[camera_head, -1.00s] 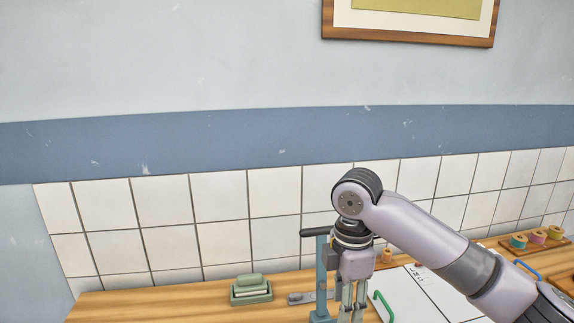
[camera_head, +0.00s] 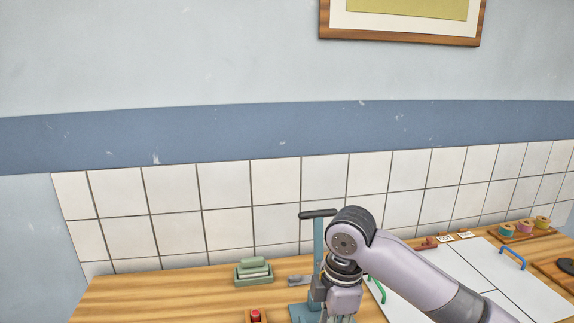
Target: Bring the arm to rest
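My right arm comes in from the right and bends down at a dark grey joint. My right gripper (camera_head: 341,301) hangs at the lower edge of the view, in front of a blue-grey upright stand (camera_head: 318,245) with a dark handle on top. The gripper's fingers are hardly visible at the frame's edge, so I cannot tell whether they are open or shut, or whether they touch the stand. My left gripper is not in view.
A green tray (camera_head: 253,279) with a block in it stands left on the wooden table (camera_head: 150,290). A red item (camera_head: 256,315) is at the bottom edge. A white panel (camera_head: 490,270) with green and blue handles lies right. Spools (camera_head: 525,226) stand far right.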

